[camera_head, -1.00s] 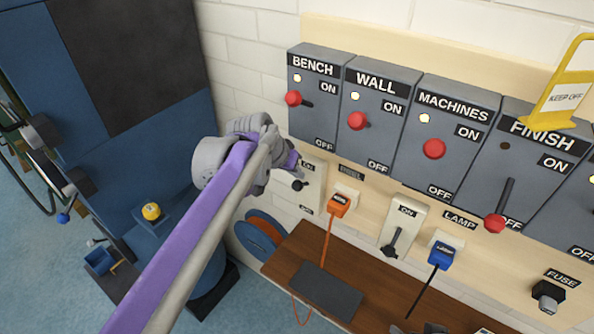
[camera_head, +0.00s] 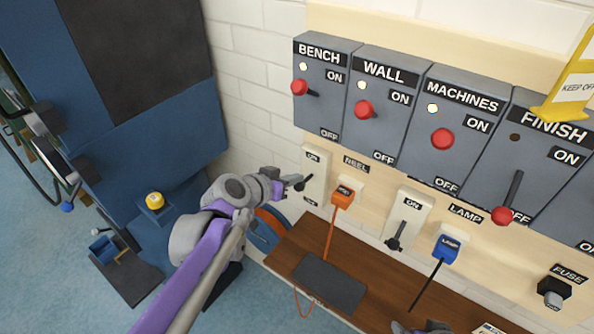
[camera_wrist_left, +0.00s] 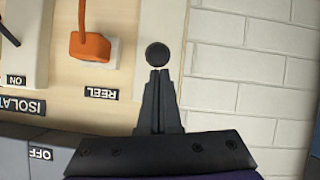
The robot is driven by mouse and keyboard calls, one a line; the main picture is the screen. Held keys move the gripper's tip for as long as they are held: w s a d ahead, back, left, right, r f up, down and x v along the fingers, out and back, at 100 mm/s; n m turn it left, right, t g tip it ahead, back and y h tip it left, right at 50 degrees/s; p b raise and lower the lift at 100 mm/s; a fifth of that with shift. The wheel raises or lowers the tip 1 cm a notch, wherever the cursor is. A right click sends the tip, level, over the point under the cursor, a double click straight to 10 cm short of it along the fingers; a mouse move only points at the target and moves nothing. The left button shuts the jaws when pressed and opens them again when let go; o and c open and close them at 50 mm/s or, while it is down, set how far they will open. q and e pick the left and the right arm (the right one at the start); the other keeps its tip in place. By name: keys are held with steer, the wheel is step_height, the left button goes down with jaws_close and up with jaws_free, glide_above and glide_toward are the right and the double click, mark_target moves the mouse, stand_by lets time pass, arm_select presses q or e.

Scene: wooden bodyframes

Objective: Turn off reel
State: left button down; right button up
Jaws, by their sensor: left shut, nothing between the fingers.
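The reel switch is a pale plate (camera_head: 317,174) on the wall board, with ON at its top and OFF at its bottom. The REEL label (camera_head: 356,164) is to its right. Its black lever knob (camera_head: 300,186) sticks out toward me, at about mid-height of the plate. My left gripper (camera_head: 292,180) is shut and empty, its tips at the knob. In the left wrist view, which is upside down, the round knob (camera_wrist_left: 157,54) sits just beyond the closed fingertips (camera_wrist_left: 159,74). Whether they touch is unclear.
An orange plug (camera_head: 343,194) is right of the switch, then a lamp switch (camera_head: 406,219) and a blue plug (camera_head: 447,246). Large breaker boxes (camera_head: 384,110) hang above. A brown bench (camera_head: 300,245) and a blue-orange reel (camera_head: 265,233) are below.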

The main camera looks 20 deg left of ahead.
arm_select(q)
steer(key=shift+s+a+f+t+h+b, duration=0.15)
steer(key=shift+f+t, duration=0.25)
steer(key=shift+f, duration=0.55)
steer(key=shift+s+f+t+h+b, duration=0.1)
steer(key=shift+s+f+t+h, duration=0.2)
steer(key=shift+f, duration=0.65)
steer(key=shift+s+a+f+t+h+b, duration=0.1)
steer(key=shift+s+f+t, duration=0.1)
steer(key=shift+f+t, duration=0.55)
steer(key=shift+f+g, duration=0.25)
steer(key=shift+f, duration=0.1)
steer(key=shift+s+d+f, duration=0.1)
steer(key=shift+s, duration=0.05)
